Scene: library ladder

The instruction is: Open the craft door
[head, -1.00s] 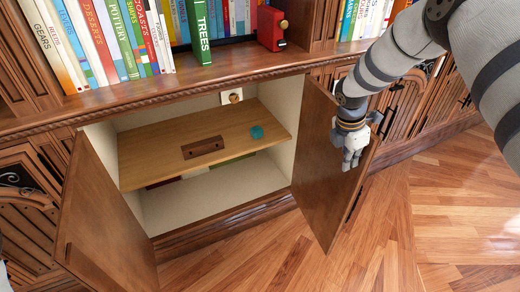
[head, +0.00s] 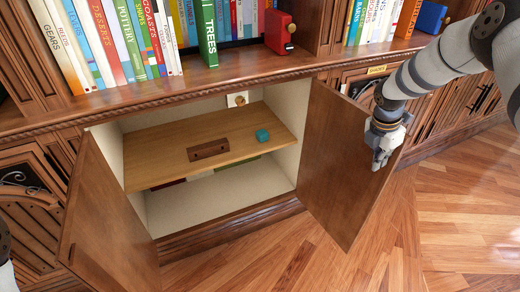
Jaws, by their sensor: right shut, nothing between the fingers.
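A low cabinet stands open with two brown wooden doors. The left door (head: 108,215) is swung out toward me on the left. The right door (head: 345,165) is swung out on the right, its inner face toward me. No readable name shows on either door, so I cannot tell which is the craft door. My right gripper (head: 379,162) is shut and empty, fingers pointing down, at the outer side of the right door near its free edge. I cannot tell if it touches the door. Only a sliver of my left arm shows at the left edge.
Books, a green TREES book (head: 207,35) and a red object (head: 280,32) stand above. A small yellow label (head: 377,70) is on the cabinet at right. Floor (head: 450,220) is clear.

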